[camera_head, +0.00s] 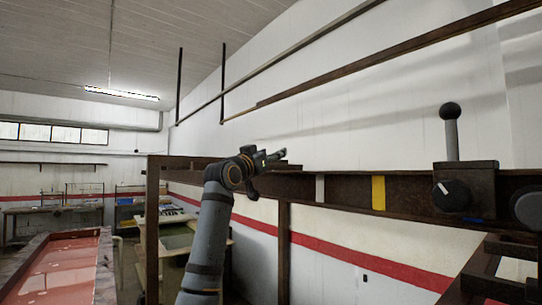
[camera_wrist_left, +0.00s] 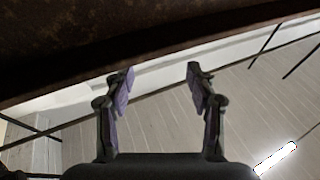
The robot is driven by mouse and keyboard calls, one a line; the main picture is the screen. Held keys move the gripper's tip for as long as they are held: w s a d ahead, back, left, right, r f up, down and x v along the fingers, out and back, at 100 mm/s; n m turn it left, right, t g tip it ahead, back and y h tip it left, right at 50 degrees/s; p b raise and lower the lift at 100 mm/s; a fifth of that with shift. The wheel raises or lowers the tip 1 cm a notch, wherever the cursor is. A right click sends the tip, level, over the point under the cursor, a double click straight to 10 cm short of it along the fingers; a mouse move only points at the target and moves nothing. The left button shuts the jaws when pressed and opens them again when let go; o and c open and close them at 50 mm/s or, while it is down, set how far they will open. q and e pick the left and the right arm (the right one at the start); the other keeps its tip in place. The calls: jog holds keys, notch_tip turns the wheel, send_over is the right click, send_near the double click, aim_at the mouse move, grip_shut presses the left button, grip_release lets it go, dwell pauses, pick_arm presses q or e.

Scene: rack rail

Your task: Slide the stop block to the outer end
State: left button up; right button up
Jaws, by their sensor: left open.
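The stop block (camera_head: 480,182) is a dark brown box on the rack rail (camera_head: 345,190) at the right of the head view. An upright grey lever (camera_head: 452,135) with a black ball tops it, and a dark knob (camera_head: 450,196) with a white pointer is on its face. My left gripper (camera_head: 270,172) is at the rail's left part, well left of the block. In the left wrist view its two fingers (camera_wrist_left: 160,80) are apart with nothing between them, below a dark brown beam (camera_wrist_left: 130,40). My right gripper is not in view.
The rail carries a grey band (camera_head: 320,188) and a yellow band (camera_head: 378,193) between my left gripper and the block. A round dark knob (camera_head: 528,207) is right of the block. A red-topped table (camera_head: 65,270) stands at the lower left.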

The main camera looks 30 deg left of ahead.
pick_arm(q)
jog(key=b+v, duration=0.7)
jog(key=v, duration=0.1)
jog(key=shift+s, duration=0.35)
jog(key=shift+f, duration=0.15)
jog(key=v, duration=1.2)
jog(key=shift+c, duration=1.2)
jog(key=shift+d, duration=0.1)
